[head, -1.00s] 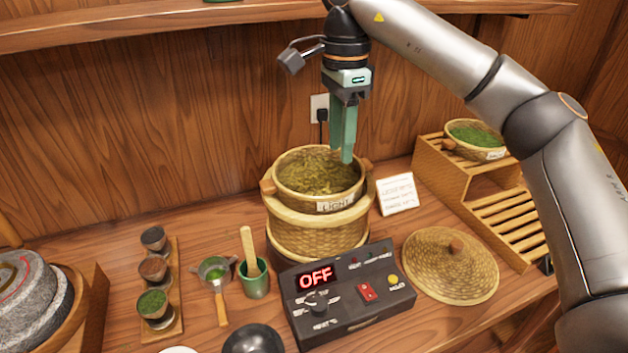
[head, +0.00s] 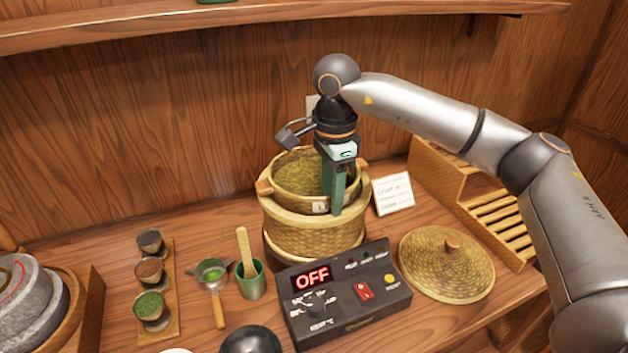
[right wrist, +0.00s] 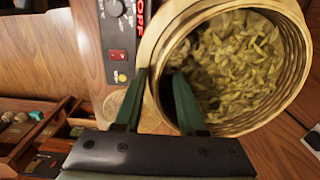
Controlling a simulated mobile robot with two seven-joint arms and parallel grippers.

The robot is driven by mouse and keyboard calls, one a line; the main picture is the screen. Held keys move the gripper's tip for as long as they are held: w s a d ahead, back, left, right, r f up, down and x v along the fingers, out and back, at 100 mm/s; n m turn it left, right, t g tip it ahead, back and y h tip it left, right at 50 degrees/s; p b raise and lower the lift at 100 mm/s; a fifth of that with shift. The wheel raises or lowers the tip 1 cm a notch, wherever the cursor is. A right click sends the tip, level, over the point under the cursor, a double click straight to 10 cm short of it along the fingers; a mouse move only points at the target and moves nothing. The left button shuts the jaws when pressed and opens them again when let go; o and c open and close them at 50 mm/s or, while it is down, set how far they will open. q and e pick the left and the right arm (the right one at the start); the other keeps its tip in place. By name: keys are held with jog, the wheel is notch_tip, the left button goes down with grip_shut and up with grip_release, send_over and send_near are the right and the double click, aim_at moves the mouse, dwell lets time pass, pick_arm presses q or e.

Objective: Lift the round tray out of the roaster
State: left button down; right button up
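The round tray (head: 281,192) is a woven basket full of yellow-green leaves, seated in the mouth of the wicker roaster (head: 300,236). A wooden handle shows on its left side. My right gripper (head: 337,204) points down at the tray's right front rim and partly hides its label. In the right wrist view, the gripper (right wrist: 157,110) is open with one finger inside the tray (right wrist: 290,70), over the leaves, and the other outside the rim. I cannot tell whether either finger touches it. My left gripper is out of view.
The control box (head: 345,300) reading OFF stands in front of the roaster. A woven lid (head: 440,268) lies at right, with a slatted wooden rack (head: 490,215) behind it. A white card (head: 393,194) stands close right of the roaster. A green cup (head: 251,280) and strainer (head: 212,270) stand at left.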

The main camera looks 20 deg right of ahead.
grip_shut()
jog(key=shift+r, duration=0.1)
dwell(1.2)
